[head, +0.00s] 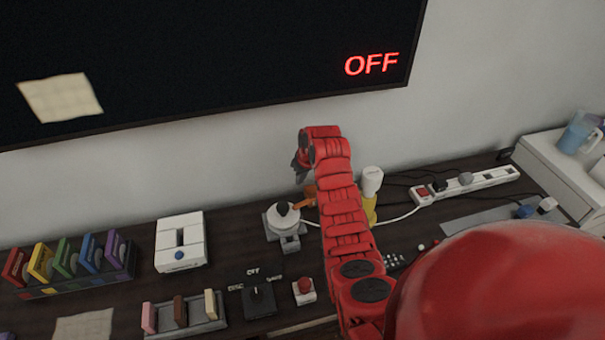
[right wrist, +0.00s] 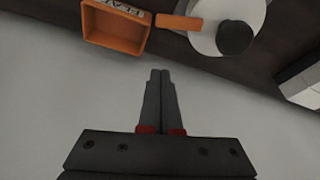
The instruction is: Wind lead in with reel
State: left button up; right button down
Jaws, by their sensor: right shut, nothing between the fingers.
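The reel (head: 283,217) is a white round drum with a black knob (head: 283,208) on a grey base, standing on the dark desk. In the right wrist view the white drum (right wrist: 211,40) sits at the top, with its black knob and an orange bar (right wrist: 180,21) sticking out to the left. A white lead (head: 398,217) runs along the desk to the power strip (head: 470,185). My right gripper (head: 299,168) is above and behind the reel, near the wall. In its wrist view the fingers (right wrist: 160,76) are together and empty, apart from the reel. My left gripper is not in view.
An open orange box (right wrist: 115,28) lies beside the reel. A white-and-yellow bottle-like thing (head: 371,190) stands right of my arm. A white switch box (head: 180,241), a dial (head: 259,299) and a red button (head: 304,288) are nearby. A dark screen reading OFF (head: 250,60) hangs behind.

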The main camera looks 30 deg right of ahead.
aim_at(289, 214)
jog(key=shift+p+x, duration=0.7)
jog(key=shift+x, duration=2.2)
jog(key=shift+s+r+p, duration=0.1)
jog(key=shift+s+p, duration=0.65)
jog(key=shift+s, duration=0.35)
jog(key=shift+s+p, duration=0.45)
jog(key=shift+s, duration=0.45)
jog(key=shift+s, duration=0.15)
jog(key=shift+s+m, duration=0.2)
jog(key=shift+m, duration=0.2)
